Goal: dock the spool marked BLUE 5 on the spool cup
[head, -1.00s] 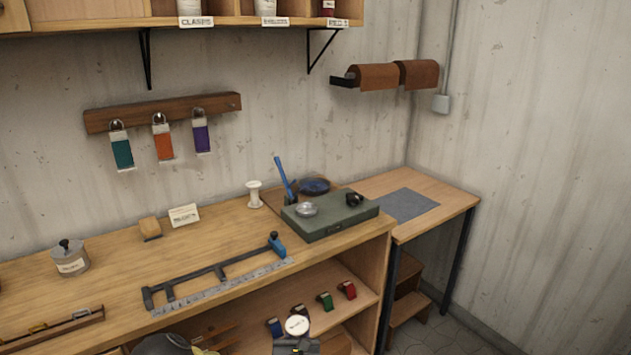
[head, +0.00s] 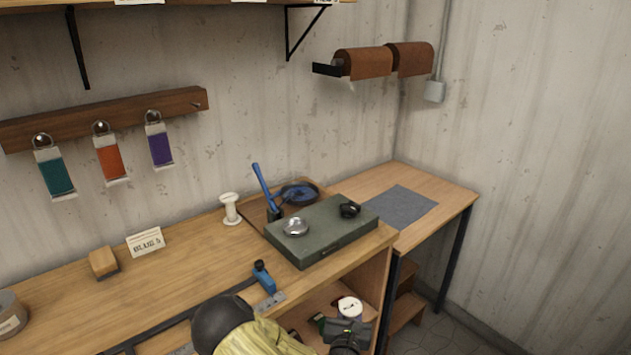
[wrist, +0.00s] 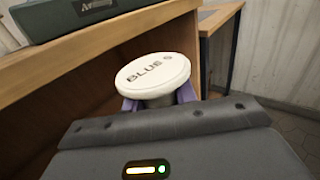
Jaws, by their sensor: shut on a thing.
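The spool marked BLUE 5 (wrist: 153,72) shows its round white top in the wrist view, with the lettering facing up. My gripper (wrist: 158,103) is shut on it, a purple finger at each side below the top. In the head view the white top of the spool (head: 349,306) is at the bottom right of centre, in front of the bench shelves, with my gripper (head: 348,323) just below it. A small black cup-like piece (head: 349,210) and a silver round piece (head: 295,227) sit on the green case (head: 322,240); I cannot tell which is the spool cup.
A white spool (head: 230,209) and a BLUE 5 card (head: 146,242) stand on the bench (head: 190,265). A blue-handled tool (head: 263,188) rises behind the case. The case overlooks the bench's right front edge. A lower side table (head: 445,197) stands right.

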